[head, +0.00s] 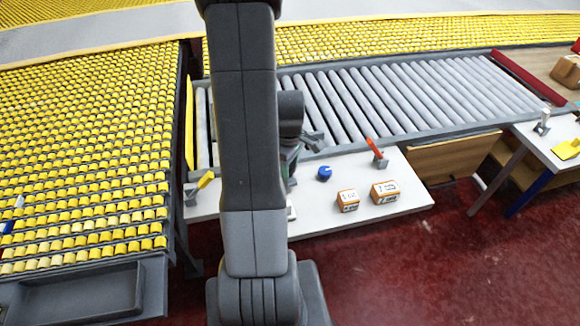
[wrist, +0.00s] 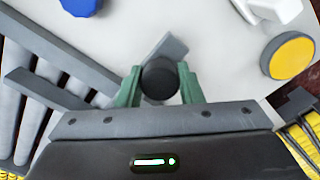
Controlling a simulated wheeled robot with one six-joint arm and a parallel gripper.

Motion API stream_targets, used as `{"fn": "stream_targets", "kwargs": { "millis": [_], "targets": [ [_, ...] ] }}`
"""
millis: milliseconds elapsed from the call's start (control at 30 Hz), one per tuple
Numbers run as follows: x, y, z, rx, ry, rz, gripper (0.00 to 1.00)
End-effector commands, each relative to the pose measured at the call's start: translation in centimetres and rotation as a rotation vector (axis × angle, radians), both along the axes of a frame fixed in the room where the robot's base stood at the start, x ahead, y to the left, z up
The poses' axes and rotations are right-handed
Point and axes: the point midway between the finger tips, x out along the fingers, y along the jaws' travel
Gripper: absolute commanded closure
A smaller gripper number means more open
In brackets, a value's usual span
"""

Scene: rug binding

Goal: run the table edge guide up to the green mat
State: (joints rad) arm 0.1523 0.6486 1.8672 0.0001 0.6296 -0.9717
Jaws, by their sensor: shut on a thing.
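In the wrist view the two green fingers of my gripper (wrist: 160,72) are closed on both sides of a dark round knob (wrist: 158,84). A flat grey bar (wrist: 173,46) shows just beyond the knob, over the white table top (wrist: 215,65); the knob and bar look like the table edge guide, but I cannot see how they join. In the head view my arm hides most of the gripper and the knob; a bit of green finger shows beside the arm above the white table (head: 410,208). I see no green mat in either view; my arm covers part of the table.
A blue knob (head: 324,173), two orange-and-white boxes (head: 348,204) (head: 384,194) and a red lever (head: 374,147) stand on the table. A yellow lever (head: 205,180) is at its left end. A roller conveyor (head: 400,98) runs behind.

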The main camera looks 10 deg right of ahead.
Motion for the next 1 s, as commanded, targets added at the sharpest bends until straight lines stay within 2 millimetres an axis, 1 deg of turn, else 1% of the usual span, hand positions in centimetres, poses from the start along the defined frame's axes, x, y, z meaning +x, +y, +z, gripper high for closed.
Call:
{"fn": "stream_targets", "kwargs": {
  "millis": [33, 100, 200, 300, 400, 667, 700, 800, 1000],
  "targets": [
    [1.1, 0.0, 0.0, -0.001, -0.006, 0.001, 1.0],
    [2.5, 0.1, 0.0, -0.001, -0.007, 0.002, 1.0],
    [4.3, 0.1, 0.0, -0.002, -0.008, 0.002, 1.0],
    [5.5, 0.2, 0.0, -0.001, -0.007, 0.001, 1.0],
    [6.0, 0.2, 0.1, -0.001, -0.006, 0.001, 1.0],
    [6.0, 0.2, 0.1, -0.001, -0.005, 0.0, 1.0],
    [6.0, 0.2, 0.1, -0.001, -0.005, 0.0, 0.63],
    [6.0, 0.2, 0.1, -0.001, -0.005, 0.0, 0.45],
    [6.0, 0.2, 0.1, -0.001, -0.004, 0.0, 0.45]
  ]
}}
